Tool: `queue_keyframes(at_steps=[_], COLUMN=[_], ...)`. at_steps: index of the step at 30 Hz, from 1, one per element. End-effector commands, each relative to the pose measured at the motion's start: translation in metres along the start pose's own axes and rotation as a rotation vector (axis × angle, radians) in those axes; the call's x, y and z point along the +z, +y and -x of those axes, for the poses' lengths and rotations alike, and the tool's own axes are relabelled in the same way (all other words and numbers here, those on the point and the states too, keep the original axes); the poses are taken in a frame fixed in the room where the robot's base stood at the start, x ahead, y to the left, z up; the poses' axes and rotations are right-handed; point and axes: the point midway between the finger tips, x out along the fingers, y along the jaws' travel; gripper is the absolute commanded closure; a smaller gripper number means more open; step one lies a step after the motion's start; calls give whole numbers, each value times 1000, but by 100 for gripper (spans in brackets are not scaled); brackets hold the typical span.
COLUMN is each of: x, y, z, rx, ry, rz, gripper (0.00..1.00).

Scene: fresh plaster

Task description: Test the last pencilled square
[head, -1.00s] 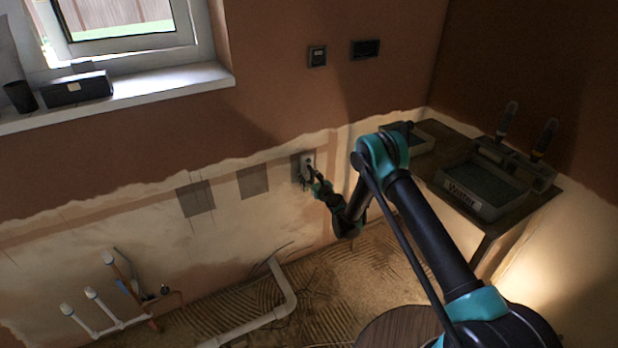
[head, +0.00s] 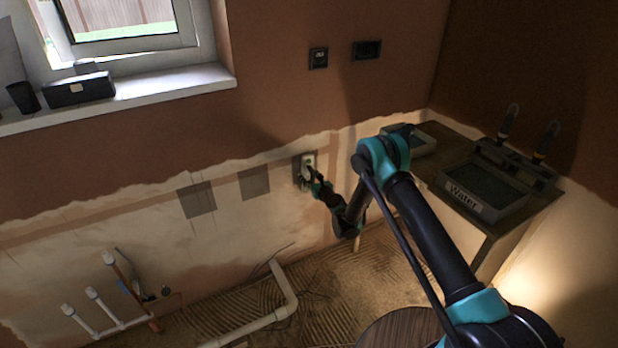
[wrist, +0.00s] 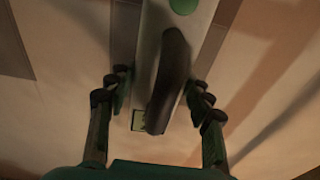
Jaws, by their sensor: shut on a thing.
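My gripper (head: 311,182) is at the pale lower wall and is shut on a pale grey hand-held device (head: 308,161). In the wrist view the device (wrist: 202,40) lies between the fingers (wrist: 160,95); it has a green round spot, a dark elongated part and a small green-edged square. Behind it is a grey-brown square patch (head: 297,165), mostly covered. I cannot tell whether the device touches the wall. Two more grey-brown square patches, a middle one (head: 254,182) and a left one (head: 196,199), are on the wall to the left.
Capped white pipes (head: 100,300) stand at lower left, and a white elbow pipe (head: 285,290) lies on the ridged floor. A bench (head: 450,150) at right bears a tray marked Water (head: 466,202) and tools. Two dark sockets are above. A window sill (head: 150,97) is upper left.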

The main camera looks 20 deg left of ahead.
Motion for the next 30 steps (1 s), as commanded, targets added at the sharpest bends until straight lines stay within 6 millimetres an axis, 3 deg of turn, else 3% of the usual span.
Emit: queue_keyframes(at_steps=[8, 21, 30], x=[1, -4, -4], y=[0, -2, -1], z=[0, 46, 49], rx=[-1, -2, -1], ry=[-1, -1, 0], rz=[0, 0, 0], gripper=[80, 80, 80])
